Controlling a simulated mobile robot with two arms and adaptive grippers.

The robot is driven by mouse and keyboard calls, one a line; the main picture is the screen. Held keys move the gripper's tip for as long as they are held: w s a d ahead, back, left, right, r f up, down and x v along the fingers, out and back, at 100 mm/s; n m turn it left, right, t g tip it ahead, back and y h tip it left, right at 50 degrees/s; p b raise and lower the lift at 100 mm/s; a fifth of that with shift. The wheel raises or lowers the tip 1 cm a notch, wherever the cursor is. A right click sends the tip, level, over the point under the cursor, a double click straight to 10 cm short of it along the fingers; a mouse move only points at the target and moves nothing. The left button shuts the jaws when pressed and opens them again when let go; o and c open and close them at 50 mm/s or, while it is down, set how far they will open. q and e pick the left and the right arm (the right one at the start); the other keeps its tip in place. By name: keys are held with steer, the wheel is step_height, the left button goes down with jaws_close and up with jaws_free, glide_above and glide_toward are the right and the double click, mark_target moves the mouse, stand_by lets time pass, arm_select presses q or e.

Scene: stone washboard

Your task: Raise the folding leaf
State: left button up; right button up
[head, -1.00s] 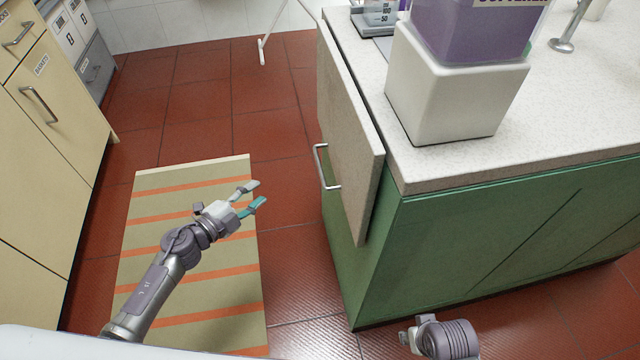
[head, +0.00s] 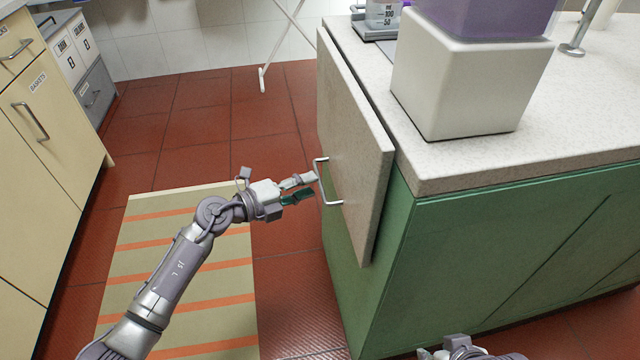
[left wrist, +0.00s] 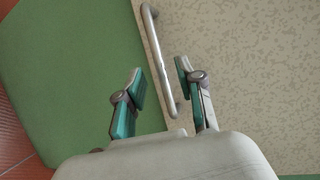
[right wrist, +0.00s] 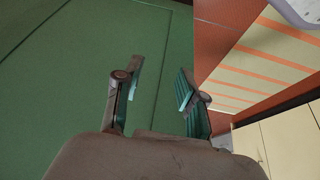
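The folding leaf (head: 362,150) is a speckled stone-like panel hanging down along the left side of the green counter. A metal bar handle (head: 325,184) is fixed on its outer face. My left gripper (head: 306,188) is open just left of the handle. In the left wrist view the handle (left wrist: 158,62) runs between the spread fingertips of the left gripper (left wrist: 161,82), without visible contact. My right gripper is mostly below the lower edge of the head view. In the right wrist view the right gripper (right wrist: 158,82) is open and empty, facing the green cabinet front (right wrist: 85,70).
On the counter top (head: 565,125) a white block (head: 460,85) bears a purple container (head: 490,18), near the leaf's hinge edge. A striped mat (head: 180,270) lies on the red tiled floor. Cream cabinets (head: 45,150) stand at the left. Floor beyond the mat is clear.

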mark_target(320, 179)
arm_select(q)
steer(key=shift+b+x, duration=0.45)
steer(key=shift+x, duration=1.75)
arm_select(e)
steer(key=shift+w+a+r+t+y, duration=0.1)
steer(key=shift+w+a+r+t, duration=0.35)
steer(key=shift+w, duration=0.45)
steer(key=shift+w+a+r+t+y, duration=0.15)
steer(key=shift+w+r+t, duration=0.1)
steer(key=shift+w+t, duration=0.45)
steer(key=shift+w+a+r+t+y, duration=0.1)
steer(key=shift+w+a+r+t, duration=0.25)
steer(key=shift+w, duration=0.7)
arm_select(q)
jaws_close()
